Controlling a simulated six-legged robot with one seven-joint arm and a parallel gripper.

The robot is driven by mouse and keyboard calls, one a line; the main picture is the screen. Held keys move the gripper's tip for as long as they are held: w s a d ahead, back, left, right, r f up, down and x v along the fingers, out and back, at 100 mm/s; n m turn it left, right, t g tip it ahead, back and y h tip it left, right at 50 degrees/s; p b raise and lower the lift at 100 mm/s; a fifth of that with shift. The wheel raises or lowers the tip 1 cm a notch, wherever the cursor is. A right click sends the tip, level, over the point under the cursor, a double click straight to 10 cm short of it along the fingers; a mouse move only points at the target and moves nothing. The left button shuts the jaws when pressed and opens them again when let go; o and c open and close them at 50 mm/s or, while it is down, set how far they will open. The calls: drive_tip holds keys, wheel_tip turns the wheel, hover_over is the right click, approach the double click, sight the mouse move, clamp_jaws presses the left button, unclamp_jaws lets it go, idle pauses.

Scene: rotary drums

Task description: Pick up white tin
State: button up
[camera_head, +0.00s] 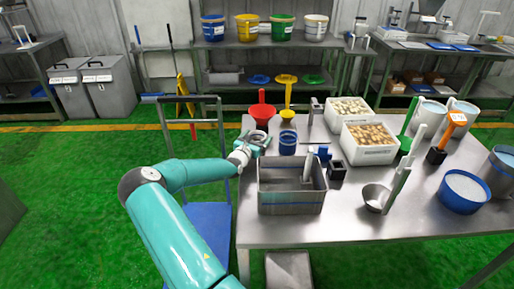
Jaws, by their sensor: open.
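A small whitish tin (258,136) stands near the left edge of the metal table (400,228), in front of a red funnel-shaped item. My teal arm reaches in from the bottom left. My gripper (260,145) is open at the near side of the tin, and its fingers partly overlap the tin in the picture. I cannot tell whether the fingers touch it. The tin's lower part is hidden by the gripper.
A blue tin (288,147) stands just right of the gripper. A deep metal container (291,203) is at the front. White crates (368,156) stand further right.

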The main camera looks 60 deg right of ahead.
drive_tip(key=shift+d, duration=0.55)
drive_tip(key=c, duration=1.4)
drive_tip(key=shift+c, duration=0.4)
